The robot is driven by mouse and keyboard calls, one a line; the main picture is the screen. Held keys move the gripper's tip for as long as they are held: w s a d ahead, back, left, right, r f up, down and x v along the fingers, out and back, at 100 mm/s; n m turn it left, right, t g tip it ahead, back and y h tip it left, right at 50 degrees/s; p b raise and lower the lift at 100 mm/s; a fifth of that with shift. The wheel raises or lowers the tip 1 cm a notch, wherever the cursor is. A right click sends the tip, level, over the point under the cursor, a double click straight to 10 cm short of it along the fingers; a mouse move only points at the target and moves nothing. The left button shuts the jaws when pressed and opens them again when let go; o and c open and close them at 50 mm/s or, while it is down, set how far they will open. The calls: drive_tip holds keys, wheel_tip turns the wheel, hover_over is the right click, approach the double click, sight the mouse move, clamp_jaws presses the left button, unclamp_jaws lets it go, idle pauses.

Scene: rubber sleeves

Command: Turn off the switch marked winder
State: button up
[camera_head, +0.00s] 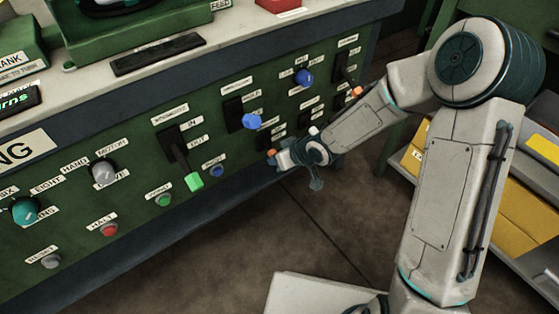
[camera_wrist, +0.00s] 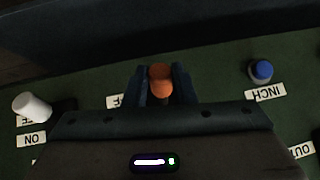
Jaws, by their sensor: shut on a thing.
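An orange-tipped switch lever (camera_wrist: 160,76) sits between the two dark fingers of my gripper (camera_wrist: 160,88) in the wrist view. The fingers are shut on it. In the head view my gripper (camera_head: 284,158) is at the green panel's lower right, with the orange tip (camera_head: 271,153) showing at its end. My gripper and arm hide much of the panel there. A label beside the lever is mostly covered, and I cannot read the word winder on any label.
A blue button (camera_wrist: 261,71) labelled INCH is to the right in the wrist view, and a white-tipped lever (camera_wrist: 32,106) to the left. The green panel (camera_head: 130,190) carries several other controls, including a green-tipped lever (camera_head: 194,181) and a blue knob (camera_head: 252,121). Open floor (camera_head: 240,235) lies below.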

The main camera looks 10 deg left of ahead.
idle(0.4)
drive_tip(key=o, duration=1)
drive_tip(key=shift+f, duration=0.1)
drive_tip(key=p+v, duration=0.8)
drive_tip(key=v, duration=0.5)
drive_tip(key=shift+d+r+p, duration=0.2)
drive_tip(key=shift+r+p, duration=0.1)
drive_tip(key=shift+p, duration=0.05)
drive_tip(key=shift+s, duration=0.15)
